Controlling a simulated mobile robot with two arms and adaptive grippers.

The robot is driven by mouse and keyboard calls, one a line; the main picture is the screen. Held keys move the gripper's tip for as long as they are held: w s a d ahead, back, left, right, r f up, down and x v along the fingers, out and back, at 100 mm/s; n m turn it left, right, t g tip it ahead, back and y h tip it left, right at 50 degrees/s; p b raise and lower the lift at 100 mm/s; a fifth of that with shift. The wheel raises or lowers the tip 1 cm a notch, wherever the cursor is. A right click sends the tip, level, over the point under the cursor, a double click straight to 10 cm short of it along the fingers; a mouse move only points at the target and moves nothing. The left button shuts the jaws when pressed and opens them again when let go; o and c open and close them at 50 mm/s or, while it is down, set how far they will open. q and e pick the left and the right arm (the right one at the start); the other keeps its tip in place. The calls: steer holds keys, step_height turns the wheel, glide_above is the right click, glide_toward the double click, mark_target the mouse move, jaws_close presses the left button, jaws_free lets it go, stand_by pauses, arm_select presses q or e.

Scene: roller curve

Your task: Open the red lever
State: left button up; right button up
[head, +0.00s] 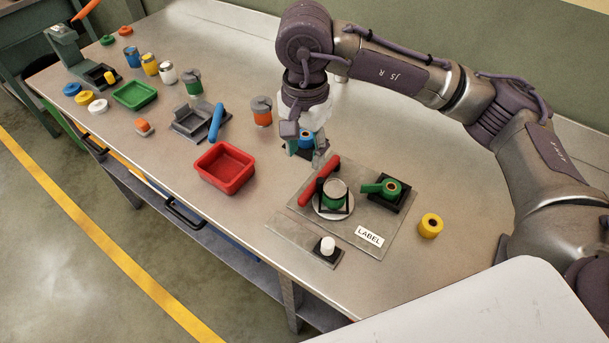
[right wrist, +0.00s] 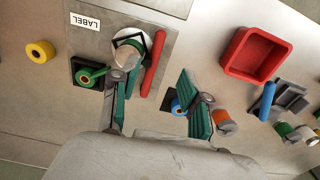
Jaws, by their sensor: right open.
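The red lever (head: 315,187) is a long red bar on a grey plate (head: 377,252), lying beside a green and silver can (head: 336,193) on a round base. The lever also shows in the right wrist view (right wrist: 154,64), between the lines of my two fingers. My right gripper (head: 305,150) is open and empty, above the table just behind the lever's far end. In the right wrist view its fingers (right wrist: 156,90) are spread wide; the lever appears apart from both. My left gripper is not in view.
A green tape roll (head: 391,188) sits on a black holder on the plate. A blue roll (head: 306,139) stands under my right gripper. A red tray (head: 225,167), an orange can (head: 261,111) and a blue-handled device (head: 215,122) lie left. A yellow roll (head: 430,226) is right.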

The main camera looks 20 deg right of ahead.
steer(key=p, duration=0.1)
glide_above(305, 194)
steer(key=f, duration=0.4)
steer(key=shift+s+f, duration=0.25)
steer(key=shift+f, duration=0.1)
steer(key=f, duration=0.2)
steer(key=f+p, duration=0.1)
steer(key=f, duration=0.1)
steer(key=f+p, duration=0.1)
steer(key=f, duration=0.2)
steer(key=shift+w+f, duration=0.1)
steer(key=shift+w, duration=0.15)
steer(key=shift+f, duration=0.45)
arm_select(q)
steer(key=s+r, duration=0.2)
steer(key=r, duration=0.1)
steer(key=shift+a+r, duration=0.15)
arm_select(e)
jaws_close()
